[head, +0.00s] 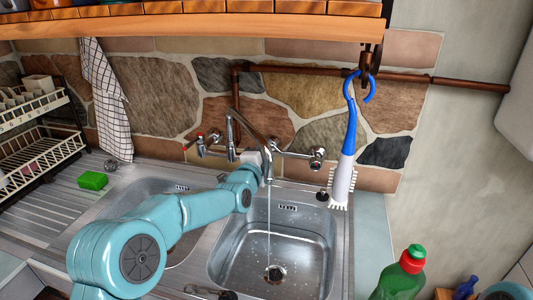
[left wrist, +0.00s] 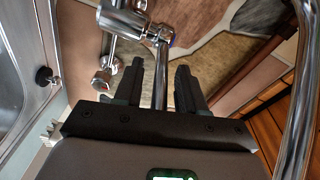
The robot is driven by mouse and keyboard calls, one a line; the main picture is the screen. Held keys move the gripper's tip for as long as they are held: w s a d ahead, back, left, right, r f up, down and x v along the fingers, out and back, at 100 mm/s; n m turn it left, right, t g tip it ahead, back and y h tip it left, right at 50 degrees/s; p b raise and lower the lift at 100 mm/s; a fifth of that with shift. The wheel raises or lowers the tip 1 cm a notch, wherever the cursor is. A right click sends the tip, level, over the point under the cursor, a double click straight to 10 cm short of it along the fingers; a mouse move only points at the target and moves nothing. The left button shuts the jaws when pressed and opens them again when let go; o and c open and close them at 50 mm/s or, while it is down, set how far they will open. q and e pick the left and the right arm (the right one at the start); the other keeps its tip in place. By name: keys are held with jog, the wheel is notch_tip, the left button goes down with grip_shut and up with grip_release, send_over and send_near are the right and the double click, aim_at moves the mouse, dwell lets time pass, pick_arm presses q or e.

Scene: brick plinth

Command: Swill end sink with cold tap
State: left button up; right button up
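The end sink (head: 317,240) is the right steel basin, in the head view. A thin water stream (head: 269,225) falls from the chrome spout (head: 262,140) to its drain. One tap with a red mark (head: 188,145) is on the wall at left; another chrome tap (head: 316,158) is at right. My left gripper (head: 256,160) is at the spout, its fingers mostly hidden in the head view. In the left wrist view my left gripper (left wrist: 160,80) is open, its dark fingers either side of a chrome rod (left wrist: 160,75) with visible gaps. My right gripper is out of view.
A blue-and-white brush (head: 345,160) hangs over the end sink's back right. A green bottle with a red cap (head: 402,275) stands front right. A green sponge (head: 92,180), dish rack (head: 35,130) and hanging cloth (head: 105,95) are at left. A shelf (head: 190,24) runs above.

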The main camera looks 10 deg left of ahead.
pick_arm(q)
jog(key=shift+a, duration=0.1)
jog(key=shift+s, duration=0.25)
jog(key=s+a+b, duration=0.2)
jog(key=s+b, duration=0.2)
jog(key=s, duration=1.1)
jog(key=shift+s+a+r+b, duration=0.15)
jog(key=shift+s+a+b, duration=0.15)
jog(key=shift+b, duration=0.05)
